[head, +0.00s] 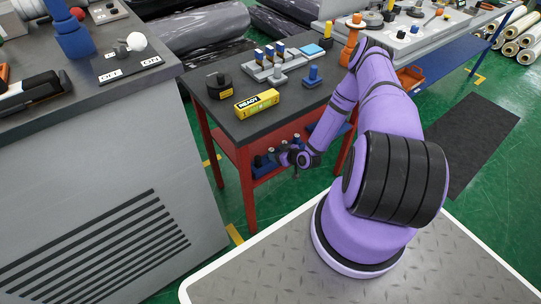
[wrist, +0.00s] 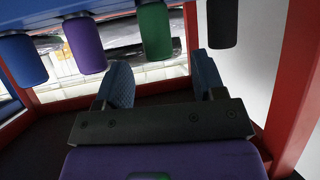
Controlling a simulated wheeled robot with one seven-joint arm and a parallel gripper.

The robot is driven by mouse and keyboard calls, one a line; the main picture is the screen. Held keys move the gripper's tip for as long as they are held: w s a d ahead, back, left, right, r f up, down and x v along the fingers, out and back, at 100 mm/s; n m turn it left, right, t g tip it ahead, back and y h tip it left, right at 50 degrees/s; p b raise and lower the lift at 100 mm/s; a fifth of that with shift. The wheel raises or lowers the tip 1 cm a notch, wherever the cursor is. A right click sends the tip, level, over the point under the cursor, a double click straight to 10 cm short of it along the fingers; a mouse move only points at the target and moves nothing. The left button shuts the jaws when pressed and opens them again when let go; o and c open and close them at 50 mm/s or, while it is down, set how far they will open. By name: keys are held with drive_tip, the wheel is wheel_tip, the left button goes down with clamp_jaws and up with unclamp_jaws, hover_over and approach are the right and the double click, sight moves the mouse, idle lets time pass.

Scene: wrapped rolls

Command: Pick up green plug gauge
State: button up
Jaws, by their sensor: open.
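The green plug gauge (wrist: 155,32) shows in the wrist view, in a row with its upper end at a blue rack (wrist: 40,13). A purple one (wrist: 85,45) is to its left and a black one (wrist: 222,24) to its right. My gripper (wrist: 162,78) is open and empty, its two blue-padded fingers below the row. The green gauge lies ahead of the gap between the fingers, apart from them. In the head view my gripper (head: 286,158) is at the blue rack (head: 266,168) under the red table's top; the green gauge cannot be made out there.
The red table (head: 240,126) has a dark top bearing a yellow box (head: 256,103), a black round part (head: 218,86), a grey holder (head: 275,68) and a blue knobbed part (head: 312,76). Its red legs (wrist: 295,90) stand close beside my gripper. A grey cabinet (head: 95,170) is at left.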

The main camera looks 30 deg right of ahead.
sight(269, 151)
drive_tip(key=shift+x, duration=3.25)
drive_tip(key=shift+d, duration=0.1)
drive_tip(key=shift+c, duration=0.2)
drive_tip(key=c, duration=0.9)
